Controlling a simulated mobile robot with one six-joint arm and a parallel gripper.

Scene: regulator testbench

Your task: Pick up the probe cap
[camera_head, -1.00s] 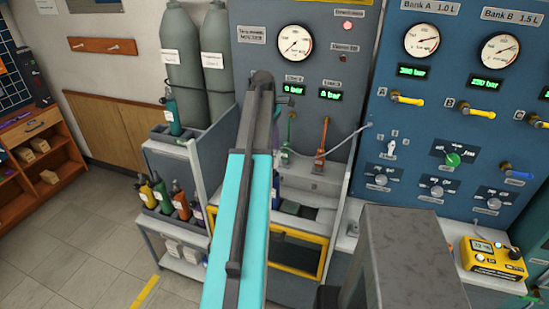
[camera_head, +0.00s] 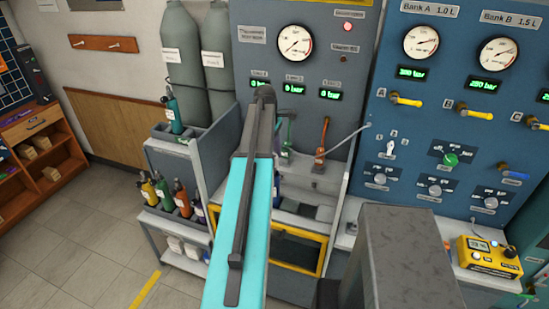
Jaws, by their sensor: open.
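I cannot pick out a probe cap for certain. A yellow handheld meter (camera_head: 487,259) with a small lit display lies on the bench at the right, and a dark round part (camera_head: 510,252) sits at its right end. The picture does not show clearly whether that part is a cap. My gripper is not in view. My turquoise and dark grey arm link rises through the middle of the view and hides part of the bench and panel behind it.
A blue panel (camera_head: 455,130) with gauges, yellow levers and knobs stands at the right. A grey panel (camera_head: 295,90) stands behind my arm. A cart (camera_head: 163,222) holds several coloured bottles at the left. Tall grey cylinders (camera_head: 185,75) stand behind it. The floor at lower left is clear.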

